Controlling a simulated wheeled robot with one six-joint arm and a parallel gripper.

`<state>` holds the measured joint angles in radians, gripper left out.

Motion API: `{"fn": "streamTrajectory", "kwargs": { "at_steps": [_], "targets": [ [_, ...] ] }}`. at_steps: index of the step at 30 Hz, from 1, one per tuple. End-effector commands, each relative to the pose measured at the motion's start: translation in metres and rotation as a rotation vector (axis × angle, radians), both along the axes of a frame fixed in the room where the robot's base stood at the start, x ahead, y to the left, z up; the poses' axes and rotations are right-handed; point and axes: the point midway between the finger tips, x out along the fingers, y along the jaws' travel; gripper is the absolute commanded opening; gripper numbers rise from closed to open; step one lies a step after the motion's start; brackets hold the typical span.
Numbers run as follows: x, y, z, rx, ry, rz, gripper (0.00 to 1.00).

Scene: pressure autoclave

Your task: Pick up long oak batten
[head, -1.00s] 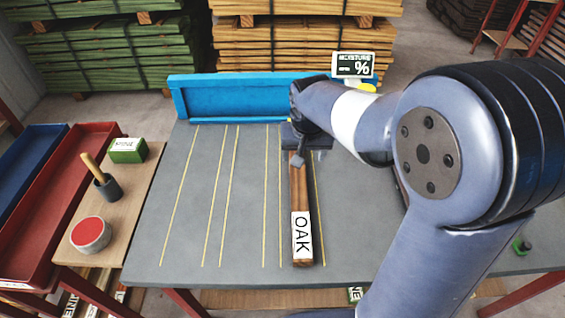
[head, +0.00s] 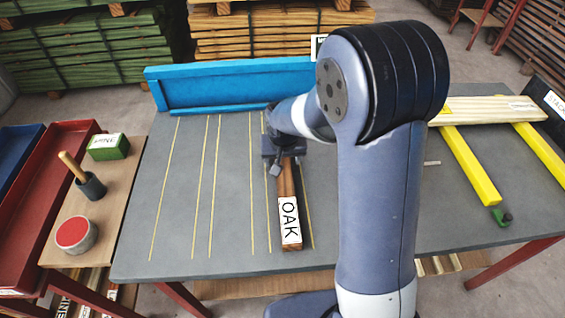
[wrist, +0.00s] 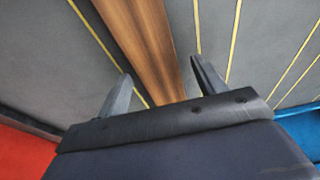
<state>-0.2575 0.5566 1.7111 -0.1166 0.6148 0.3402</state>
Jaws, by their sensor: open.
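The long oak batten (head: 290,222) is a brown wooden bar with a white OAK label at its near end. It lies lengthwise on the grey table between yellow lines, its far part hidden under my gripper (head: 280,160). In the wrist view the batten (wrist: 146,45) runs between the two fingers of my gripper (wrist: 163,85). The fingers are open, one on each side of the batten with space between. I cannot tell how high they are above the table.
A blue raised fence (head: 235,83) stands along the table's back edge. Yellow rails (head: 465,165) with pale boards (head: 487,110) on them lie at the right. A side bench at left holds a red tin (head: 76,234), a brush pot (head: 90,186) and a green box (head: 108,147). The grey table's left part (head: 180,230) is clear.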

Motion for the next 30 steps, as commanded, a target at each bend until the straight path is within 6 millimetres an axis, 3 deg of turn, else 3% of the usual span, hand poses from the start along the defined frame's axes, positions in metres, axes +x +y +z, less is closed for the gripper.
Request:
{"fn": "streamTrajectory", "kwargs": {
  "at_steps": [7, 30],
  "targets": [
    [0.0005, -0.0001, -0.0009, 0.000, 0.000, 0.000, 0.66],
    [0.0004, -0.0001, -0.0006, 0.000, 0.000, 0.000, 0.03]
  ]
}}
